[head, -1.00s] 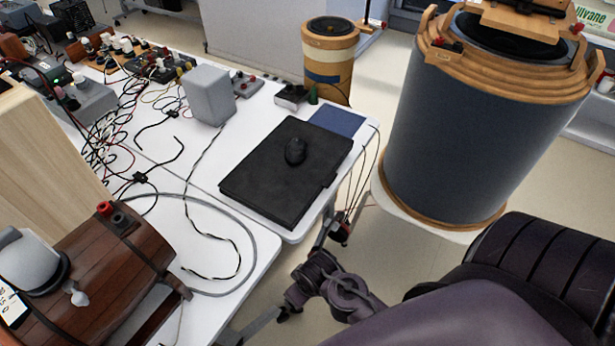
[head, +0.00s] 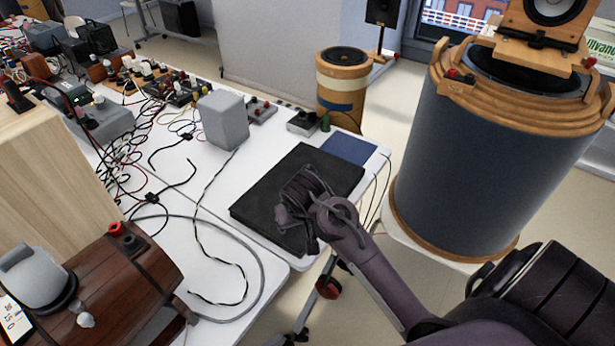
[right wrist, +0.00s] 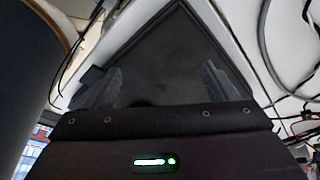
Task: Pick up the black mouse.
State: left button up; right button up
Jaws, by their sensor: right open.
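The black laptop (head: 270,205) lies closed on the white table, and its dark lid also fills the middle of the right wrist view (right wrist: 175,45). My right gripper (head: 297,205) is above the laptop and covers the spot where the black mouse lay on the lid, so the mouse is hidden in the head view. In the right wrist view the two grey fingers of my right gripper (right wrist: 160,80) are spread apart with nothing gripped between them. A small dark bump at the gripper's edge there may be the mouse; I cannot tell. My left gripper is out of view.
A large dark blue drum (head: 490,160) with wooden rings stands right of the table. A grey box (head: 223,120), a blue pad (head: 348,149) and several loose cables lie around the laptop. A brown wooden barrel (head: 100,285) is at the front left.

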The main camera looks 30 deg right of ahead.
jog(key=w+d+r+m, duration=0.1)
jog(key=w+d, duration=0.1)
jog(key=w, duration=0.2)
jog(key=w+d+r+m, duration=0.2)
jog(key=w+d, duration=0.1)
jog(key=w+d+r+m, duration=0.1)
jog(key=w+d+m, duration=0.1)
jog(key=w+d, duration=0.1)
jog(key=shift+w+r+h, duration=0.4)
jog(key=shift+w, duration=0.4)
jog(key=x, duration=0.7)
jog(key=shift+s+f, duration=0.15)
jog(key=shift+s, duration=0.05)
jog(key=c, duration=1.1)
